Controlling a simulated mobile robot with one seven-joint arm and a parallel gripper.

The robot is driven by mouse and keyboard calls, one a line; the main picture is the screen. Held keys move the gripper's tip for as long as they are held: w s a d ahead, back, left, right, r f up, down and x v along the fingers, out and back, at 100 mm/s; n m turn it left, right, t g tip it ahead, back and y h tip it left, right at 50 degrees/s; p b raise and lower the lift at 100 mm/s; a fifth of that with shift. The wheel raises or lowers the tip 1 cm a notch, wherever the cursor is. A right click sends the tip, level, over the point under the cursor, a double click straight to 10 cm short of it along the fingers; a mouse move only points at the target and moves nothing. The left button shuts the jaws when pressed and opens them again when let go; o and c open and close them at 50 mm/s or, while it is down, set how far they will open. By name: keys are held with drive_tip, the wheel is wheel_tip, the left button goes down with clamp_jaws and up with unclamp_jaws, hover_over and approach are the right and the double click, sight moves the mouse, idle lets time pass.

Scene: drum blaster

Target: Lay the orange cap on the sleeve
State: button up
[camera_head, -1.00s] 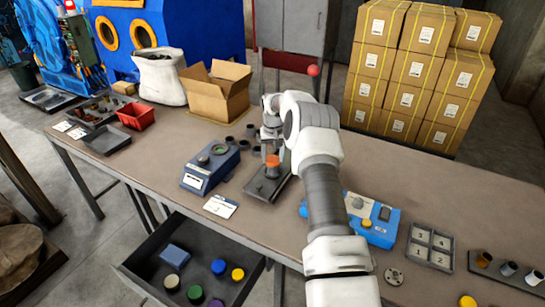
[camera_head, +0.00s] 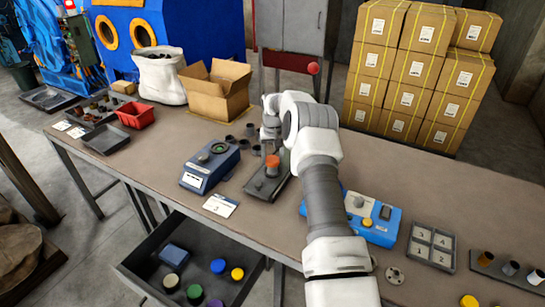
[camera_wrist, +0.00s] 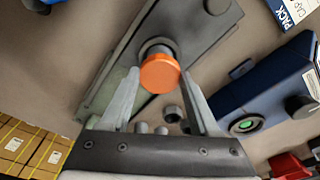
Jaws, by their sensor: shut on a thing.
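The orange cap (camera_head: 272,161) is between the fingers of my gripper, over the flat grey fixture (camera_head: 256,190) on the bench. The wrist view shows the cap (camera_wrist: 160,75) from close by, with the two fingertips of my gripper (camera_wrist: 160,80) pressed at its sides. My gripper is shut on it. A grey round sleeve (camera_wrist: 156,47) stands on the fixture plate (camera_wrist: 200,40) just behind the cap in that view, partly hidden by it. I cannot tell whether the cap touches the sleeve.
A blue scale-like device (camera_head: 209,165) stands left of the fixture, with several dark cups behind. A blue box with knobs (camera_head: 380,222) is to the right, partly behind my arm. An open drawer (camera_head: 140,268) with coloured caps juts out in front.

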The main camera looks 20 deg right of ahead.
drive_tip(key=o, duration=1.4)
drive_tip(key=shift+r+p, duration=1.35)
drive_tip(key=shift+r, duration=1.65)
